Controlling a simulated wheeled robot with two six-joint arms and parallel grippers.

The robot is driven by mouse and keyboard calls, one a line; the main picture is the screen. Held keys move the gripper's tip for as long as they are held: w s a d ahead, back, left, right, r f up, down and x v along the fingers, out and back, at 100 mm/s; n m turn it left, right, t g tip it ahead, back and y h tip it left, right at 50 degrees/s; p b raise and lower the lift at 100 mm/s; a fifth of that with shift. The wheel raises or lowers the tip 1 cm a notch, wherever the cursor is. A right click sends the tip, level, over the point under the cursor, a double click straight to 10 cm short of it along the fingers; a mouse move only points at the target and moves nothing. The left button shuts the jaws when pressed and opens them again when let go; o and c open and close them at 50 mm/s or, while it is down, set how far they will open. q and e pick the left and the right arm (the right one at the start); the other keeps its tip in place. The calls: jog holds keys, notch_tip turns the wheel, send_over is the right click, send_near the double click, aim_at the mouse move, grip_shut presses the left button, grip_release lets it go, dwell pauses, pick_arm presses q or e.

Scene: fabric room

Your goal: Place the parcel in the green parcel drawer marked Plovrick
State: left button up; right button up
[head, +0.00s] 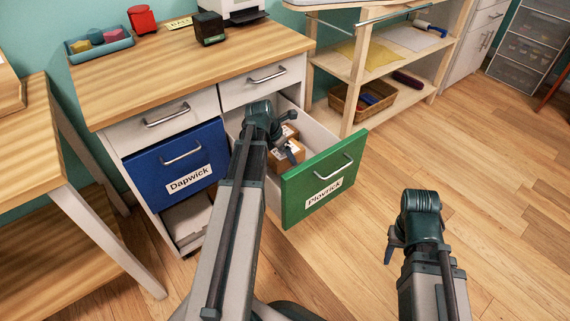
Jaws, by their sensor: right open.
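The green drawer (318,186) marked Plovrick is pulled open from the cabinet. Inside it are brown cardboard boxes with white labels; one parcel (287,161) lies near the drawer front and another (290,130) farther back. I cannot tell which is the task's parcel. My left gripper (290,152) reaches over the drawer, down at the nearer box. Its arm hides part of the drawer, and I cannot tell whether its fingers grip the box. My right gripper (391,246) is open and empty, over the floor to the right of the drawer.
The blue drawer (172,163) marked Dapwick looks shut, left of the green one. The wooden cabinet top (180,68) holds a tray (100,44), a red container (142,19) and a dark box (208,27). A wooden shelf (350,85) stands right. Floor at right is clear.

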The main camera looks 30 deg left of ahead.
pick_arm(q)
jog(key=shift+f+b, duration=1.75)
jog(key=shift+f, duration=0.1)
jog(key=shift+f, duration=0.15)
jog(key=o, duration=1.4)
jog(key=shift+c, duration=0.2)
jog(key=shift+p+v, duration=0.7)
jog(key=shift+v, duration=0.15)
jog(key=p+v, duration=0.9)
jog(key=v, duration=0.1)
jog(key=shift+r+p, duration=0.35)
jog(key=shift+p, duration=0.05)
